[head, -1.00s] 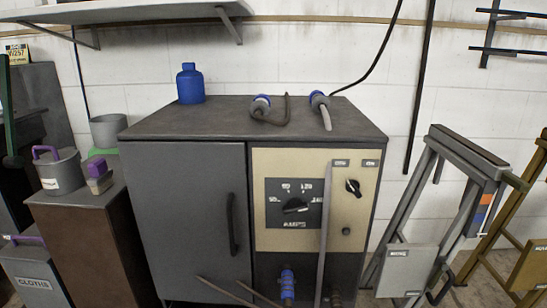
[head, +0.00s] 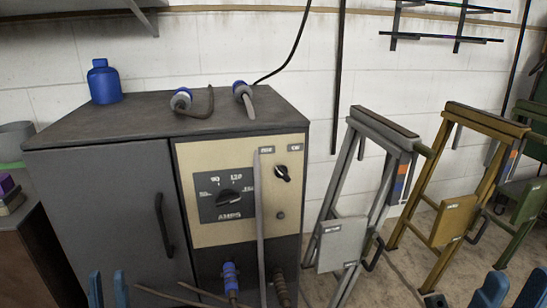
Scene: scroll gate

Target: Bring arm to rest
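My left gripper (head: 108,288) shows at the bottom left, in front of the grey cabinet door. Its two blue fingers point up with a gap between them, and nothing shows in the gap. My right gripper (head: 512,290) shows at the bottom right, low over the floor area in front of the green stand. Its two blue fingers are apart, with nothing visible between them. Only the finger ends show; the rest of both grippers and both arms is below the picture.
A grey cabinet (head: 95,215) with a beige dial panel (head: 240,220) stands left of centre. A blue bottle (head: 104,83) and two blue-ended cables are on top. Grey (head: 342,245), yellow (head: 455,215) and green folding stands line the wall at right.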

